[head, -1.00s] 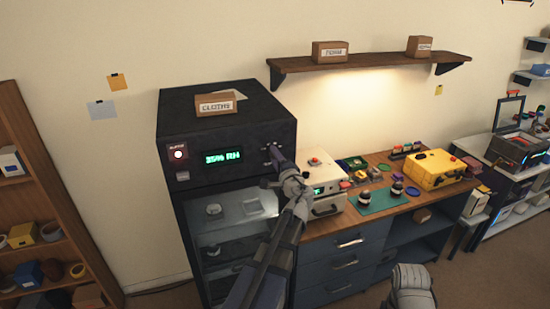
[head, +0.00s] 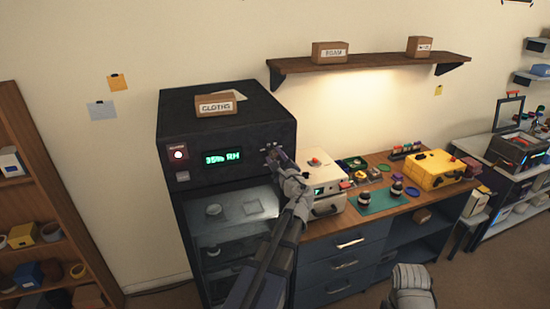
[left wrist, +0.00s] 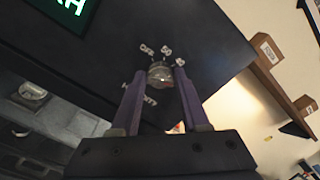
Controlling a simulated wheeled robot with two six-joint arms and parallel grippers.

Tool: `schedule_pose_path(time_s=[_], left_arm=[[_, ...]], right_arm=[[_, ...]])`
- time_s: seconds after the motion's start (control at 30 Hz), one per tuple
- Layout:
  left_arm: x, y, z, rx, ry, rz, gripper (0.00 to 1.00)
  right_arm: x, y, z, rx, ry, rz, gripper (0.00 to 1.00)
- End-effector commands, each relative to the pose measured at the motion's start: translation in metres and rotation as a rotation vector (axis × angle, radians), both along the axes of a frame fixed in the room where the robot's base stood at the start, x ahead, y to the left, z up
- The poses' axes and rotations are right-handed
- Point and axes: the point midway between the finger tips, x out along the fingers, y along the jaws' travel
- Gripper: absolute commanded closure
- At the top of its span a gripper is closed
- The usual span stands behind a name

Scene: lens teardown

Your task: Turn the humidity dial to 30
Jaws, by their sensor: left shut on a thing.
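The dark dry cabinet (head: 228,125) stands at the middle left, with a lit green display (head: 222,158) reading 35% RH. The humidity dial (left wrist: 160,73) is a small round metallic knob on its front panel, with printed marks above it, one reading OFF; the others are hard to read. My left gripper (head: 269,152) is at the right side of the cabinet's front panel. In the left wrist view its two purple fingers (left wrist: 161,77) are shut on the dial, one on each side. In the head view the gripper hides the dial.
A cardboard box labelled CLOTHS (head: 215,105) sits on the cabinet. To the right, a workbench (head: 318,225) carries a cream case (head: 325,185), a green mat (head: 380,200) and a yellow case (head: 436,170). A wall shelf (head: 375,64) hangs above it.

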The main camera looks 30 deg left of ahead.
Motion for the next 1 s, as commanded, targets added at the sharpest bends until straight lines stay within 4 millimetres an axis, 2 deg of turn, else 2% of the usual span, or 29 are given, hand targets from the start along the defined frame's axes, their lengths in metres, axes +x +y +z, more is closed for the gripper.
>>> schedule_pose_path(time_s=[0.3,0.83,0.87,1.0], left_arm=[[-0.0007,-0.0007,-0.0009,0.062,0.076,0.0,1.0],[-0.001,-0.0007,-0.0011,0.073,0.089,0.0,1.0],[-0.001,-0.0007,-0.0011,0.073,0.089,0.0,0.52],[-0.0008,-0.0005,-0.0008,0.073,0.089,0.001,0.36]], right_arm=[[0.0,0.0,-0.0003,0.0,0.0,0.0,0.0],[0.0,0.0,-0.0004,0.0,0.0,0.0,0.0],[0.0,0.0,-0.0004,0.0,0.0,0.0,0.0],[0.0,0.0,-0.0003,0.0,0.0,0.0,0.0]])
